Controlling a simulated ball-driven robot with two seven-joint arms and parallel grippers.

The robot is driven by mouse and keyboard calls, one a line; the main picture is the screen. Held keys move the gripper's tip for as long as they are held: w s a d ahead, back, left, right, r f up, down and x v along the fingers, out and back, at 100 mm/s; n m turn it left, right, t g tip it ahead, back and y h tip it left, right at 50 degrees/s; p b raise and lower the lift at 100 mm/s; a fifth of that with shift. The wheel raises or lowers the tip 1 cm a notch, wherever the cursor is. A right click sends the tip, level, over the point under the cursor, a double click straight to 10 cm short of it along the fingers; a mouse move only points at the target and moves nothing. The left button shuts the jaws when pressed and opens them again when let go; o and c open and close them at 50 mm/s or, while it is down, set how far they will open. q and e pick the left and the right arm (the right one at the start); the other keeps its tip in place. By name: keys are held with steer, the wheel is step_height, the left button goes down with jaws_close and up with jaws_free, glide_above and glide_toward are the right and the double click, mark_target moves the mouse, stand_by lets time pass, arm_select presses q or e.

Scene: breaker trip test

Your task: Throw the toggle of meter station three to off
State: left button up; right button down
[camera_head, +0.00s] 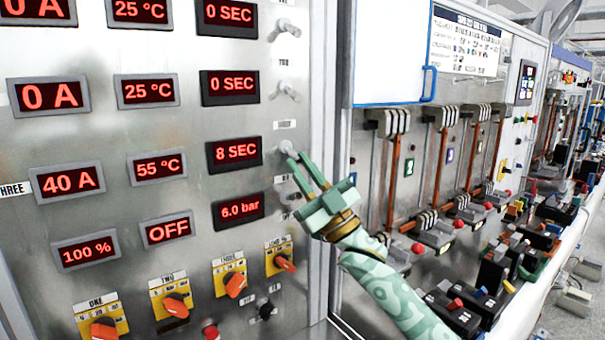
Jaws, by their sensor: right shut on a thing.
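Meter station three is the panel row with the THREE label (15,189) at its left. Its displays read 40 A (68,182), 55 °C (158,167) and 8 SEC (235,153). The row's toggle (287,146) is a small metal lever at the right of the row, partly hidden by my fingertips. My right gripper (297,158), pale green, reaches in from the lower right and is shut on this toggle. Whether the lever points up or down is hard to tell. My left gripper is not in view.
Similar toggles (287,89) stick out above. Orange rotary knobs (234,284) and a red button (210,331) sit below. Right of the panel, a cabinet with a blue handle (429,83) and a bench crowded with breakers (455,310) leave little free room.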

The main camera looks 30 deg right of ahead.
steer(key=c, duration=1.4)
jaws_free()
steer(key=shift+f, duration=0.1)
steer(key=b+v, duration=0.2)
steer(key=v, duration=1.4)
steer(key=shift+b, duration=0.4)
steer(key=shift+s+d, duration=0.1)
steer(key=shift+d, duration=0.05)
